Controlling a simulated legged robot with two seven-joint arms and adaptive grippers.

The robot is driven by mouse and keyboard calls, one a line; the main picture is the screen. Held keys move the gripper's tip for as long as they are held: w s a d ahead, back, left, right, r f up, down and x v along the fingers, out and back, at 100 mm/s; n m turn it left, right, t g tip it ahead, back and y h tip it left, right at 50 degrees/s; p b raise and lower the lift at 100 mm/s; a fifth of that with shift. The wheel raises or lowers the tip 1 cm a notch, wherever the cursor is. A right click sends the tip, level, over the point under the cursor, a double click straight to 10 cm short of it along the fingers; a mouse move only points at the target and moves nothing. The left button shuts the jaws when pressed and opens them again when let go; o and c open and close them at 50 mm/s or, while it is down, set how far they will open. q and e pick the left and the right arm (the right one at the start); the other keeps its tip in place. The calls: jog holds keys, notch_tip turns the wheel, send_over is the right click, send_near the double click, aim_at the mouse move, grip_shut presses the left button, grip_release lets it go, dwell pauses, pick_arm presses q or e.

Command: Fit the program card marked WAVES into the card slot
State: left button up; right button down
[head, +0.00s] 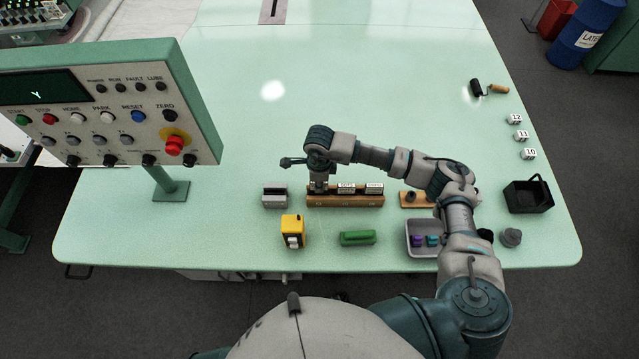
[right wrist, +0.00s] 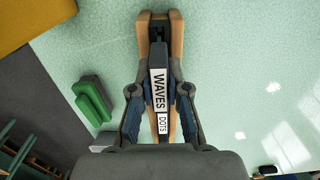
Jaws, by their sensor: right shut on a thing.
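The WAVES card (right wrist: 158,90) is between the fingers of my right gripper (right wrist: 159,75) in the right wrist view. It lines up with the wooden rack (right wrist: 177,35), directly beside the DOTS card (right wrist: 163,124); I cannot tell whether it is lifted. In the head view my right gripper (head: 318,189) is over the left end of the rack (head: 345,201), hiding the WAVES card. Other white-labelled cards (head: 360,189) stand to its right. A grey block (head: 275,198) with a dark top, which looks like the card slot, stands just left of the rack. My left gripper is out of view.
A yellow device (head: 293,228) and a green block (head: 357,238) lie in front of the rack. A grey tray (head: 411,251) with coloured pieces is at right, near a black basket (head: 528,197). A control panel (head: 110,105) overhangs the left. The table behind the rack is clear.

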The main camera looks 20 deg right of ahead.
jog(key=shift+a+r+p, duration=0.2)
jog(key=shift+r+p, duration=0.25)
jog(key=shift+r, duration=0.55)
jog(key=shift+d, duration=0.2)
